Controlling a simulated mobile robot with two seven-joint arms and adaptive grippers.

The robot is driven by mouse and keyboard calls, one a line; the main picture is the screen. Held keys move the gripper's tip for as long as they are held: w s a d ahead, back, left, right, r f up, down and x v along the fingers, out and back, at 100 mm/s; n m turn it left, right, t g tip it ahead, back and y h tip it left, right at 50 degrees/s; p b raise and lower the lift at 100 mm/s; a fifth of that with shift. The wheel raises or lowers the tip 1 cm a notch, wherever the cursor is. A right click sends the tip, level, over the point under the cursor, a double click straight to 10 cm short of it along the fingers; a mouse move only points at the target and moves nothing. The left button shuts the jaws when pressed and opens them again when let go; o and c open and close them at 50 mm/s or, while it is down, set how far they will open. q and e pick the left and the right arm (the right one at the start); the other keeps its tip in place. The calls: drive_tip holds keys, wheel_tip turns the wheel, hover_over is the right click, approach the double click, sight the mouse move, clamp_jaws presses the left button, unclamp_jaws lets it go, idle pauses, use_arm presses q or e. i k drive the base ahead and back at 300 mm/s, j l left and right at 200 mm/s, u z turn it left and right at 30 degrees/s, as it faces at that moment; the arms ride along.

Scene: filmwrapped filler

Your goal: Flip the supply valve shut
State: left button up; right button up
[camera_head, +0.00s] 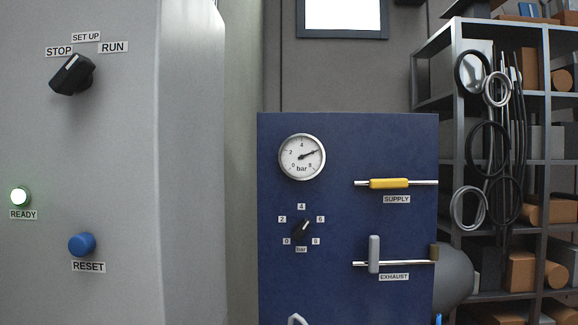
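The supply valve has a yellow lever (389,183) lying level, in line with its silver pipe, on the upper right of the blue panel (345,150). The SUPPLY label (397,199) is just below it. The exhaust valve below has a grey lever (374,254) standing upright across its pipe. The round pressure gauge (302,157) at the panel's upper left has its needle pointing right and slightly up, near 6 bar. Neither gripper can be made out in the head view, and nothing touches the yellow lever.
A grey cabinet at left carries a black selector switch (72,74), a lit READY lamp (20,196) and a blue RESET button (82,243). A black bar dial (301,229) sits under the gauge. Shelving with hanging hoses (487,150) stands at right. The space before the panel looks clear.

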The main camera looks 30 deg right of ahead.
sight(397, 183)
drive_tip(key=z, duration=1.55)
drive_tip(key=k+u, duration=0.2)
drive_tip(key=u, duration=0.25)
